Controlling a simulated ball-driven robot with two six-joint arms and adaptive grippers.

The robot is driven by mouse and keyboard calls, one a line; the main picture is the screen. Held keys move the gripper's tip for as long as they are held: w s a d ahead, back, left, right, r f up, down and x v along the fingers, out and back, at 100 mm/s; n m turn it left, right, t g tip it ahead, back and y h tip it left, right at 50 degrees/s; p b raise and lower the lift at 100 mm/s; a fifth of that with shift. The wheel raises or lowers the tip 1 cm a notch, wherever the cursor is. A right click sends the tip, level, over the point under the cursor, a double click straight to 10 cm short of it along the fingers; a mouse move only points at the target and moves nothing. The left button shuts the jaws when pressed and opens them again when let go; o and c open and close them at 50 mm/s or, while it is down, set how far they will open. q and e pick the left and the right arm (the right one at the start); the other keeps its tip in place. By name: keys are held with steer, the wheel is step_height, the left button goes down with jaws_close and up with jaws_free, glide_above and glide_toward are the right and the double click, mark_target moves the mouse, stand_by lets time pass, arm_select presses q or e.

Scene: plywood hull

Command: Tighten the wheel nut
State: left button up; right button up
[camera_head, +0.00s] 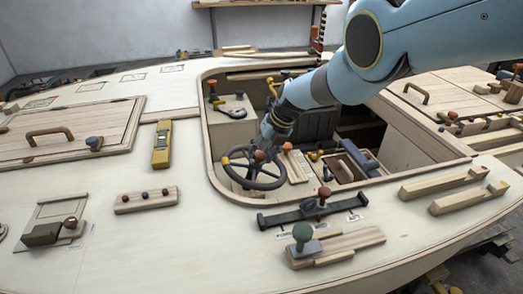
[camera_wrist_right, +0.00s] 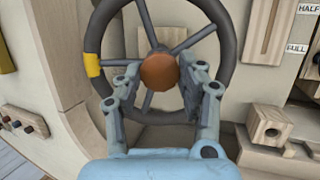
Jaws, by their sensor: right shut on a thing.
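The wheel nut (camera_wrist_right: 159,71) is a round orange-brown knob at the hub of the dark steering wheel (camera_wrist_right: 234,50). My right gripper (camera_wrist_right: 160,76) is shut on it, with one finger at each side. In the head view the nut (camera_head: 259,156) shows small at the wheel's centre, under my right gripper (camera_head: 262,149). The wheel (camera_head: 268,186) stands in the cockpit opening. A yellow band (camera_wrist_right: 92,65) marks the left of its rim in the wrist view. The thread behind the nut is hidden. My left gripper is not in view.
The cockpit rim (camera_head: 207,150) surrounds the wheel closely at the left and front. A dark bar with a red knob (camera_head: 322,194) lies on the deck in front. A yellow level (camera_head: 161,145) lies to the left. Wooden blocks stand right of the wheel.

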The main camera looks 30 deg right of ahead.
steer(key=shift+w+d+r+m, duration=0.15)
steer(key=shift+w+r+m, duration=0.15)
stand_by(0.4)
steer(key=o, duration=0.9)
steer(key=shift+s, duration=0.1)
steer(key=shift+o, duration=1.1)
steer(key=shift+s, duration=0.1)
steer(key=shift+o, duration=0.3)
steer(key=shift+f, duration=0.1)
steer(key=shift+c, duration=0.2)
